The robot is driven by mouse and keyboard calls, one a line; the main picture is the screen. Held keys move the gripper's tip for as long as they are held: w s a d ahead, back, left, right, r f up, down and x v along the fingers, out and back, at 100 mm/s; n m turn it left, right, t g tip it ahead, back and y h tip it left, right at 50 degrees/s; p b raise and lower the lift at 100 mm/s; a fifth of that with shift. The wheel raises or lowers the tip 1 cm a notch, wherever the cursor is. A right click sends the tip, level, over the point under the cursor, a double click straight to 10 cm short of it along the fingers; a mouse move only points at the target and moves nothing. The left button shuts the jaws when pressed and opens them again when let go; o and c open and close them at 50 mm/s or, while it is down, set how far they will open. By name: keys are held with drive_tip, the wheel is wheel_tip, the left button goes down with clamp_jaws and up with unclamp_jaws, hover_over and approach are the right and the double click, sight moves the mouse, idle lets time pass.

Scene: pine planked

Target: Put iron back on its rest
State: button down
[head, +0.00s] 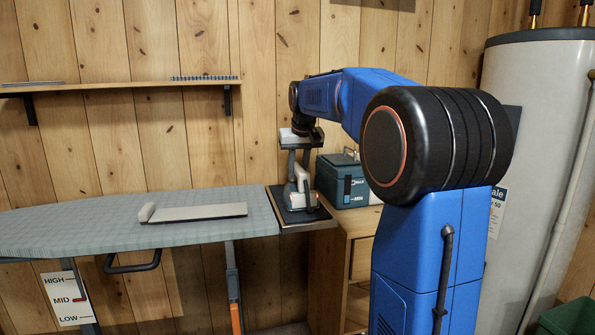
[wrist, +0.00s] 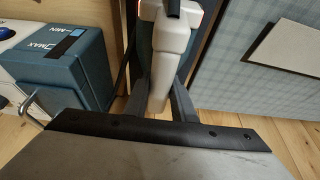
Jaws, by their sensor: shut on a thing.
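The iron (head: 299,194), white and grey with a dark lower part, is over the dark rest (head: 317,222) at the right end of the ironing board. It looks level and low over the rest; whether its sole touches is hard to tell. My gripper (head: 298,172) comes down from above and is shut on the iron's handle. In the wrist view, the two grey fingers of my gripper (wrist: 159,108) stand on either side of the iron's white handle (wrist: 171,65). The iron's underside and most of the rest are hidden there.
The ironing board (head: 60,220) has a checked cover, with a flat pale piece (head: 200,212) lying on it. A blue-green tank (head: 341,181) marked MAX and MIN stands close right of the iron on a wooden cabinet (head: 355,230). A shelf (head: 130,87) hangs behind.

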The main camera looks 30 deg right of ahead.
drive_tip(key=c, duration=1.5)
unclamp_jaws()
drive_tip(key=shift+f, duration=0.1)
drive_tip(key=v, duration=1.2)
drive_tip(key=shift+s, duration=0.1)
drive_tip(key=shift+a, duration=0.1)
drive_tip(key=s+a+f+n, duration=0.1)
drive_tip(key=s+a+f, duration=0.4)
drive_tip(key=s+f, duration=0.5)
drive_tip(key=s+a+f+n, duration=0.1)
drive_tip(key=s+a+f, duration=0.5)
drive_tip(key=s+f, duration=0.5)
drive_tip(key=s+a+f+n+y, duration=0.1)
drive_tip(key=s+a+f, duration=0.5)
drive_tip(key=s+f, duration=0.4)
drive_tip(key=shift+s+a+f+t, duration=0.1)
drive_tip(key=shift+s+f+t, duration=0.1)
drive_tip(key=shift+s, duration=0.9)
drive_tip(key=shift+s+a+f+t, duration=0.1)
drive_tip(key=shift+s+f, duration=0.05)
drive_tip(key=shift+s, duration=0.95)
